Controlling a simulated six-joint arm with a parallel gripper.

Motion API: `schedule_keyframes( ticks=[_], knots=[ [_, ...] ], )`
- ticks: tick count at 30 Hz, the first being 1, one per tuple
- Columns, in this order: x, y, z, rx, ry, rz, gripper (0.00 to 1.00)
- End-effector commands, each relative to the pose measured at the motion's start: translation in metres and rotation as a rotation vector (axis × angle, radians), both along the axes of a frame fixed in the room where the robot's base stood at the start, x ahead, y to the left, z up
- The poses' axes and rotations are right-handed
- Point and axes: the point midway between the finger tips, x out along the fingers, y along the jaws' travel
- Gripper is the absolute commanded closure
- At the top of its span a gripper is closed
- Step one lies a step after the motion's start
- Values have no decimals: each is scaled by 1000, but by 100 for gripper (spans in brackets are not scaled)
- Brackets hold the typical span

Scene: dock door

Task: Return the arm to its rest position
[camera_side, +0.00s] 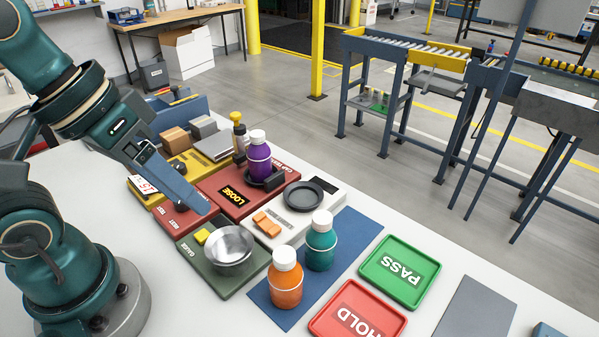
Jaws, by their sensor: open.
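My arm reaches in from the left, and its gripper (193,198) points down and to the right over the stations on the white table. I see the gripper from the side, with one blue-grey finger plain and the other hidden. It is open, and nothing shows in it. Its tip is above the red station near the metal bowl (230,245), apart from the bottles. A purple bottle (259,162) stands upright at the red station marked LOOSE (240,194). An orange bottle (286,283) and a teal bottle (321,245) stand upright on a blue mat (350,232).
A green PASS tray (427,281) and a red HOLD tray (322,322) lie empty right of the mat. A white station (325,201) holds a dark round plate and orange blocks. Boxes (174,139) stand behind my gripper. A conveyor (410,45) stands beyond the table.

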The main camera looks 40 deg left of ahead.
Motion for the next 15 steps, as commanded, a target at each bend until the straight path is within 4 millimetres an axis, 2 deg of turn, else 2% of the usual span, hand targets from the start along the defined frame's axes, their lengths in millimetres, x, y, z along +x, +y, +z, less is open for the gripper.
schedule_keyframes(
  ticks=[3,6,15],
  knots=[
    [3,20,-9,137,-76,-57,41],
    [7,30,-12,200,-95,-88,41],
    [10,31,-10,214,-113,-102,41]
  ],
)
